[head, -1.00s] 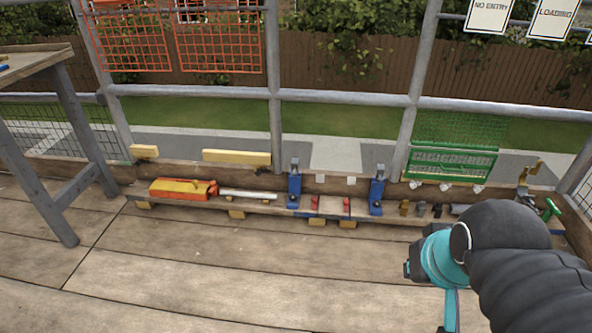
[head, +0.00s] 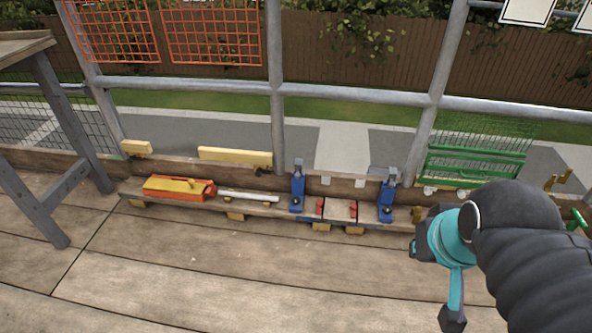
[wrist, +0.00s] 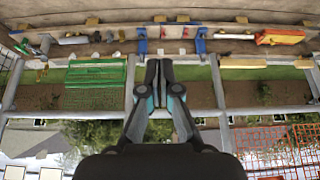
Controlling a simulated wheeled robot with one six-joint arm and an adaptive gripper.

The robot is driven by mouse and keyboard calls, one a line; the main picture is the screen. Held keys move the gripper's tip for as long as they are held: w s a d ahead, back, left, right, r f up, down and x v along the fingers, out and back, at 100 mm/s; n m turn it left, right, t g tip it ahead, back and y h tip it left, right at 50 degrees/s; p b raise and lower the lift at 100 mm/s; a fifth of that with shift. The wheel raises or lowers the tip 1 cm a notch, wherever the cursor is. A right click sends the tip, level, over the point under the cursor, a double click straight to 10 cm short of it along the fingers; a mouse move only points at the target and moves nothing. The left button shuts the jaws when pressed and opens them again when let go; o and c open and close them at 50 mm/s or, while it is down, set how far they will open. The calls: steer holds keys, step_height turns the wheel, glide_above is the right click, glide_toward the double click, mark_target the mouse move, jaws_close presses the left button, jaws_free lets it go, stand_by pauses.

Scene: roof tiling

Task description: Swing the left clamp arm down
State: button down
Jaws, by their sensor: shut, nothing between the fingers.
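The left clamp (head: 298,192) is a blue upright piece with a grey top, on the low plank by the back rail. Its arm appears to stand up, though it is small here. The similar right clamp (head: 386,199) stands to its right. The wrist view is upside down, so the left clamp (wrist: 201,43) is right of the right clamp (wrist: 142,42) there. My gripper (wrist: 159,64) is shut and empty, its dark fingertips together. In that picture the tips lie just below the right clamp, apparently short of both clamps.
Between the clamps are small red pieces (head: 353,209) on the plank. An orange and yellow tool (head: 180,188) and a white tube (head: 248,196) lie left of them. A wooden table (head: 40,140) stands at left. The floor in front is clear.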

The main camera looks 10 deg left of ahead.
steer(key=w+d+f+n+h+b, duration=0.2)
steer(key=w+n+h, duration=0.15)
steer(key=w, duration=0.55)
steer(key=w+d+f+n+h+b, duration=0.1)
steer(key=w+f+n+h, duration=0.3)
steer(key=w, duration=0.6)
steer(key=w+d+f+n+h+b, duration=0.1)
steer(key=w+d+n+h+b, duration=0.1)
steer(key=w+n, duration=0.5)
steer(key=w+a+f+n+t+b, duration=0.1)
steer(key=w+a+f+n+t, duration=0.3)
steer(key=w, duration=0.5)
steer(key=w+a+f+n+t+b, duration=0.1)
steer(key=w+a+f+n+t, duration=0.15)
steer(key=w+a+f, duration=0.5)
steer(key=n+t+y+b, duration=0.35)
steer(key=n+y, duration=0.55)
steer(key=n, duration=0.6)
glide_toward(297, 167)
steer(key=f+v, duration=0.1)
steer(key=v, duration=0.2)
steer(key=shift+s+a+t+p, duration=0.1)
steer(key=shift+s+t+p, duration=0.05)
steer(key=shift+t+p, duration=0.2)
